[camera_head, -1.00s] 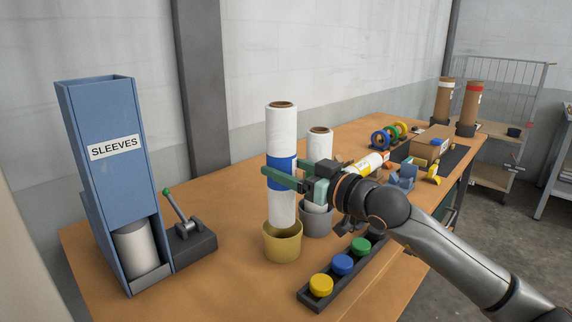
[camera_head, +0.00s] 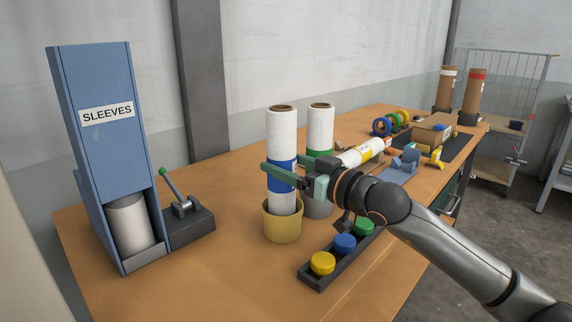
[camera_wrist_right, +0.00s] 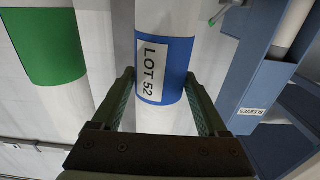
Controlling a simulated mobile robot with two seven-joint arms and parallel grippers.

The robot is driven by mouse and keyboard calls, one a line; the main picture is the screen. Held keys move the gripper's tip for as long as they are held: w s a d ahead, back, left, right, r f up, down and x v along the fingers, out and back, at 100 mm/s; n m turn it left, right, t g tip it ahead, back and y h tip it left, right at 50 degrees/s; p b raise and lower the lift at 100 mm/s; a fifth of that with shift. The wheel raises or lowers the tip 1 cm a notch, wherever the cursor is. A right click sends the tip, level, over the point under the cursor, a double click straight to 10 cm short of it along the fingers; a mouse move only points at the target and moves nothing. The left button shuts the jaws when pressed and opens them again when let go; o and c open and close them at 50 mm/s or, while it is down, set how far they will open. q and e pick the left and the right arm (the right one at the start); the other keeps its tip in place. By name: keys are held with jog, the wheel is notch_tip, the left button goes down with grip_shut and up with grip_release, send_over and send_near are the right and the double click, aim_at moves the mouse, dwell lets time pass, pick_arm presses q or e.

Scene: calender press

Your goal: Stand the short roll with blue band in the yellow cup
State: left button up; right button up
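The white roll with a blue band (camera_head: 283,140) stands nearly upright with its lower end inside the yellow cup (camera_head: 282,226). Its bottom is hidden by the cup wall. My right gripper (camera_head: 283,175) has its green fingers on either side of the roll at the blue band and appears shut on it. In the right wrist view the fingertips (camera_wrist_right: 160,72) meet the sides of the band (camera_wrist_right: 165,70), which carries a "LOT 52" label. My left gripper is in neither view.
A green-banded roll (camera_head: 320,125) stands in a grey cup (camera_head: 318,209) close behind. A tray of coloured caps (camera_head: 340,252) lies in front right. A blue sleeve dispenser (camera_head: 100,150) and a lever block (camera_head: 188,225) stand left. The table between dispenser and cup is clear.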

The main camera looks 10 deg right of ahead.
jog(key=o, duration=0.3)
jog(key=shift+f, duration=0.1)
jog(key=shift+s+d, duration=0.35)
jog(key=shift+s, duration=0.05)
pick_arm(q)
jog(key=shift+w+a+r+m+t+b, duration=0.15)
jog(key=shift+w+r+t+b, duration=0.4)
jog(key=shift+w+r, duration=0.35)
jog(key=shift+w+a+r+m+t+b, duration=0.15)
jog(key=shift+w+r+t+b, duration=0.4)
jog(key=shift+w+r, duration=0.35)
pick_arm(e)
jog(key=shift+v, duration=5.75)
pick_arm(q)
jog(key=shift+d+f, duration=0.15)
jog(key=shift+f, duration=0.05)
pick_arm(e)
jog(key=shift+a, duration=0.1)
